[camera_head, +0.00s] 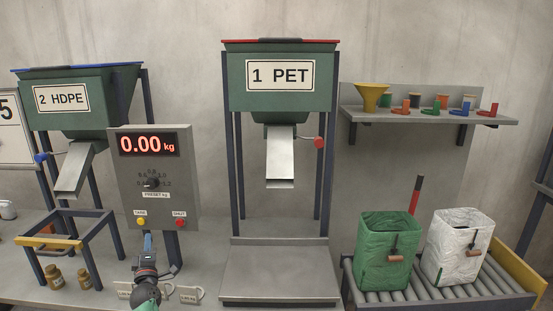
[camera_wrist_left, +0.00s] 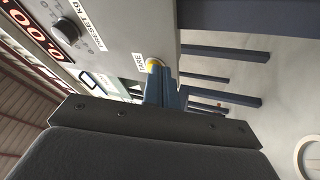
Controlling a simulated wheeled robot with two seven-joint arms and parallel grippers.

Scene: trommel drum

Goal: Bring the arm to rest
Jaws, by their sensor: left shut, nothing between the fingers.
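My left gripper (camera_head: 147,240) is in front of the lower part of the grey scale control box (camera_head: 125,180). It is shut and empty, with its tips just below the yellow TARE button (camera_head: 140,222) in the head view. In the left wrist view the blue fingers (camera_wrist_left: 158,85) point at the yellow button (camera_wrist_left: 154,63) and partly cover it. I cannot tell whether they touch it. The box's display (camera_head: 149,144) reads 0.00 kg. My right gripper is in neither view.
The 1 PET hopper (camera_head: 283,105) stands above a grey weighing platform (camera_head: 280,285), which is bare. The 2 HDPE hopper (camera_head: 75,100) is at the left. A green bag (camera_head: 385,250) and a white bag (camera_head: 455,245) stand on a roller conveyor at the right.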

